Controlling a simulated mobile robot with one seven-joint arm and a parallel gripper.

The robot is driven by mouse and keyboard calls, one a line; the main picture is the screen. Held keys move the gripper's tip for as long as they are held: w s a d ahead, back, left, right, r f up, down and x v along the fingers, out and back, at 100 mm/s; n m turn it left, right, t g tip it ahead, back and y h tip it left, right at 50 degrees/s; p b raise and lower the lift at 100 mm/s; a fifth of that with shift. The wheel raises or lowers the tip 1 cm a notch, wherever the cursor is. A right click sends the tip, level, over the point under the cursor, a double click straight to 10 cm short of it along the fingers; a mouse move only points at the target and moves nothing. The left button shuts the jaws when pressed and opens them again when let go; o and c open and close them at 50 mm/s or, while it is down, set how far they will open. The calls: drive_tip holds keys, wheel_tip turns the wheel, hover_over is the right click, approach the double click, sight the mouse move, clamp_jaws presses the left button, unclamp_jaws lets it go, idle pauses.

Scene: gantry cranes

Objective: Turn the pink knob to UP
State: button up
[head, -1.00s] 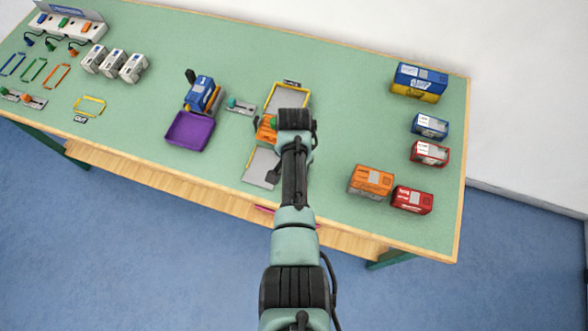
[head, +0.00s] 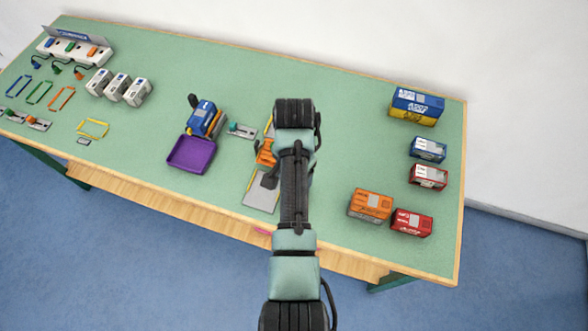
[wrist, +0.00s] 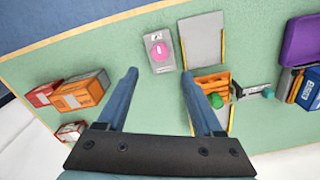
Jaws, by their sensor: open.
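The pink knob (wrist: 159,50) is round, with a pale mark across it, on a grey plate (wrist: 160,64) on the green table in the wrist view. I cannot read the plate's lettering or tell the setting. In the head view my arm hides the knob. My gripper (wrist: 159,74) is open and empty in the wrist view, its two blue-grey fingers apart. In that picture the plate lies beyond the gap between the fingertips, and neither finger appears to touch the knob. In the head view the fingers are hidden beneath my wrist.
Right of the knob are a grey panel (wrist: 203,40) and an orange machine (wrist: 212,84) with a green knob. Orange and red boxes (head: 370,204) stand to the right in the head view. A purple tray (head: 191,154) is left.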

drive_tip(key=shift+r, duration=1.55)
